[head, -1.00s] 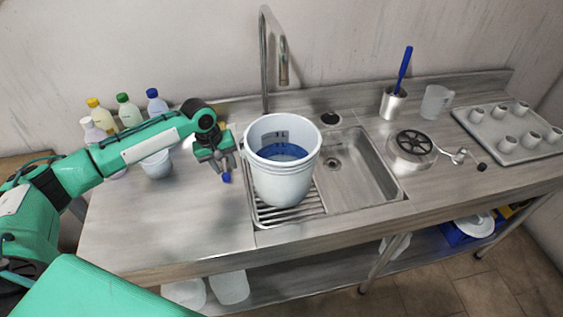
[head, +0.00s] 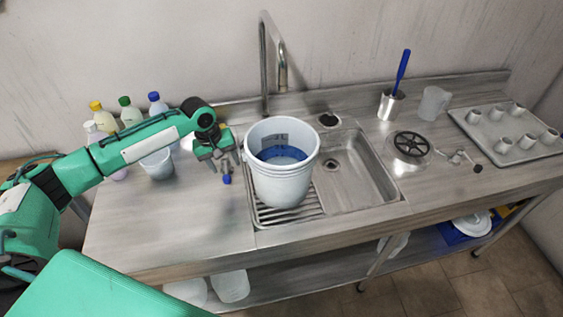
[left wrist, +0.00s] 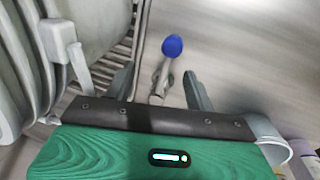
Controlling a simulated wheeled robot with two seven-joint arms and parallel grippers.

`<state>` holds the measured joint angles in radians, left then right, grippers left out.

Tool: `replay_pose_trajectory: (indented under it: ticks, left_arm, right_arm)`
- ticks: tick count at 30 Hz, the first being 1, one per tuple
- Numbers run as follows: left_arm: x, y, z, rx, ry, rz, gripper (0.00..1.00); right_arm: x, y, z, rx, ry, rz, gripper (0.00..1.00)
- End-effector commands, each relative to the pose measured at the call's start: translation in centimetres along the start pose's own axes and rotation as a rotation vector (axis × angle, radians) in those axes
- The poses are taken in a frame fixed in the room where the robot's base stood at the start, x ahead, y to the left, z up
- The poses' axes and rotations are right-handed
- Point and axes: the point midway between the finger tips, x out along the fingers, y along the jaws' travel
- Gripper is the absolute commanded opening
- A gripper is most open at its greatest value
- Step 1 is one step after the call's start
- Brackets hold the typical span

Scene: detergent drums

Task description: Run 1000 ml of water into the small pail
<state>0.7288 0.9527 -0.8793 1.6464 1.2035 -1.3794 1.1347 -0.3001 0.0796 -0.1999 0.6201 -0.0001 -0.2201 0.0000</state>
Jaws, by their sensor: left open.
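A large white bucket (head: 283,186) stands upright on the ribbed left part of the sink, with blue liquid (head: 281,154) showing inside. A smaller white pail (head: 157,165) stands on the counter behind my left forearm, partly hidden; a pale rim, likely its own, shows in the left wrist view (left wrist: 272,138). The tall metal tap (head: 265,62) rises behind the bucket. My left gripper (head: 222,170) is open just left of the bucket. In the left wrist view a metal lever with a blue knob (left wrist: 172,46) lies between its fingers (left wrist: 160,88), apparently ungripped. My right gripper is out of view.
The sink basin (head: 365,175) right of the bucket is empty. Capped bottles (head: 130,112) stand at the back left. A steel holder (head: 391,104), clear jug (head: 434,102), round device (head: 409,147) and tray of cups (head: 490,150) fill the right. The front-left counter is free.

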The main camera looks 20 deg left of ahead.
Motion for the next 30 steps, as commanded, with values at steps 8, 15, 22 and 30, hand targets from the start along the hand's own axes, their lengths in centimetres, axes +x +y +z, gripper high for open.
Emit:
replay_pose_trajectory:
  ticks: [8,15,22,30]
  left_arm:
    - [-1.5,0.1,0.0,0.000,-0.001,-0.001,0.55]
    - [-2.6,0.1,0.0,-0.001,-0.001,-0.001,0.55]
    - [-2.5,0.1,0.0,-0.001,-0.001,-0.001,0.55]
    - [-3.4,0.1,0.0,0.000,0.001,0.000,0.55]
  right_arm:
    - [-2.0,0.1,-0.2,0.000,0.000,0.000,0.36]
    - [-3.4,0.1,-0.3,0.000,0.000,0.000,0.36]
    - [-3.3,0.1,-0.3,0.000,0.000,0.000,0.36]
    - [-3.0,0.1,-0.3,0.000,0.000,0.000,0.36]
